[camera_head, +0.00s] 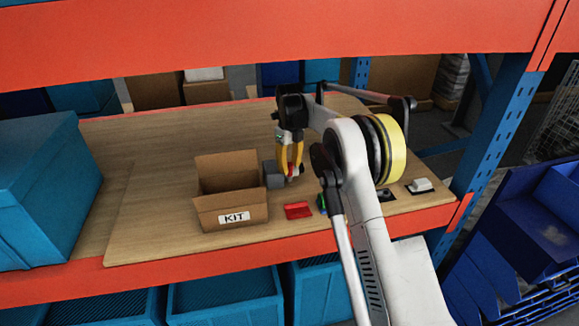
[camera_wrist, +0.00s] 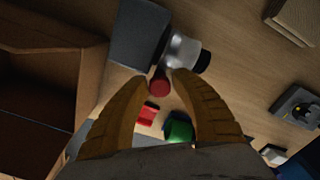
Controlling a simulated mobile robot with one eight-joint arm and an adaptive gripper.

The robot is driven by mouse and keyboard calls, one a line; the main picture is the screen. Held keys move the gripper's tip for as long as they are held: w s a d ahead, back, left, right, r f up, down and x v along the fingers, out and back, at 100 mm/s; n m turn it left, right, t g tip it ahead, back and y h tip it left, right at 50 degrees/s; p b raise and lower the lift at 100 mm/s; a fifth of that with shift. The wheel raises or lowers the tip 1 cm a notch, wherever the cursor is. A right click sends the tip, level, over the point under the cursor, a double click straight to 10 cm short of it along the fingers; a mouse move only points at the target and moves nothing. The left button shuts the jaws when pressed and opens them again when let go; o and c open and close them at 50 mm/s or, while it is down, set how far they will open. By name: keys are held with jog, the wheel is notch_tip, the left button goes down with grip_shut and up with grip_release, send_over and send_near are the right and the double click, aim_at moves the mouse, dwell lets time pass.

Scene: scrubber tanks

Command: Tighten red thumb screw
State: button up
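The red thumb screw (camera_wrist: 160,83) shows end-on in the wrist view, on the silver round fitting (camera_wrist: 182,53) beside a grey block (camera_wrist: 137,32). My gripper (camera_wrist: 163,77) has its two yellow fingers apart, one on each side of the screw. A gap shows between the screw and each finger, though contact at the tips is hard to tell. In the head view my gripper (camera_head: 291,172) points down beside the grey block (camera_head: 273,174), and the screw is a small red spot (camera_head: 290,169) near the fingertips, partly hidden.
An open cardboard box marked KIT (camera_head: 232,208) stands just left of the grey block. A red piece (camera_head: 298,210) and a green piece (camera_wrist: 180,130) lie nearby. A dark part and a white switch-like part (camera_head: 420,185) lie farther right. A large blue bin (camera_head: 45,190) fills the left.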

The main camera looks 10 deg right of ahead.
jog(key=shift+o, duration=0.3)
jog(key=shift+r+p, duration=1.45)
jog(key=shift+r, duration=1.1)
jog(key=shift+f, duration=0.1)
